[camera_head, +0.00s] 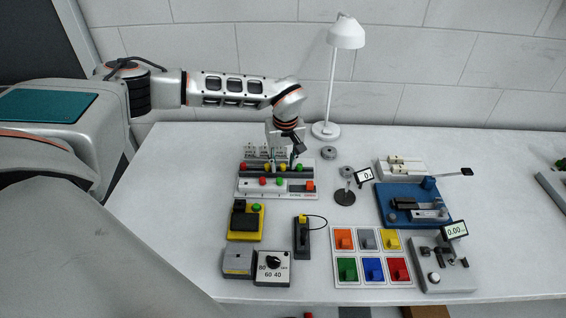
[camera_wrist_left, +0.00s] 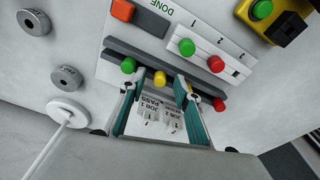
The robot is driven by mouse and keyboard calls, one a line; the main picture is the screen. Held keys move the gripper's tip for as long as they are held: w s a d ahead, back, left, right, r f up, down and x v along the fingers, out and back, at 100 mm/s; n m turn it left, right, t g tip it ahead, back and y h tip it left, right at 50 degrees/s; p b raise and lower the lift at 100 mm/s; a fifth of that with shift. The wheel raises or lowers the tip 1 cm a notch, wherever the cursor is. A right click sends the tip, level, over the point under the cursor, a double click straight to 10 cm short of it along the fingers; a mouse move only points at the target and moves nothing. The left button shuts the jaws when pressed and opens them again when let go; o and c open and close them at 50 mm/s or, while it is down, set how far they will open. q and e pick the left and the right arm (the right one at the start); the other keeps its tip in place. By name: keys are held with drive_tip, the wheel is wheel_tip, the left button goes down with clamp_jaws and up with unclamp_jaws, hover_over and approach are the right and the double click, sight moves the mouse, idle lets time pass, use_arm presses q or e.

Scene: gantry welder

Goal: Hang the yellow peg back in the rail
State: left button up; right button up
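The dark rail (camera_head: 255,173) stands at the back left of the table, with red, yellow and green pegs along it. My left gripper (camera_head: 284,164) is over the rail, pointing down. In the left wrist view its two teal fingers (camera_wrist_left: 160,84) are apart, on either side of a yellow peg (camera_wrist_left: 160,78). A gap seems to show on each side of this peg. A green peg (camera_wrist_left: 128,65) and a red peg (camera_wrist_left: 219,104) are outside the fingers. White tags (camera_wrist_left: 158,118) marked JOB and PASS show between the fingers. My right gripper is not in view.
In front of the rail, a white panel (camera_head: 246,187) carries a red button (camera_head: 263,181) and a green button (camera_head: 280,181). A lamp (camera_head: 329,130) stands behind to the right. A yellow box (camera_head: 238,235) is in front, and a round stand (camera_head: 345,197) is on the right.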

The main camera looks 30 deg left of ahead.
use_arm(q)
wheel_tip(320, 180, up, 12)
drive_tip(key=s+d, duration=0.1)
drive_tip(key=shift+s+d, duration=0.15)
idle(0.4)
idle(0.5)
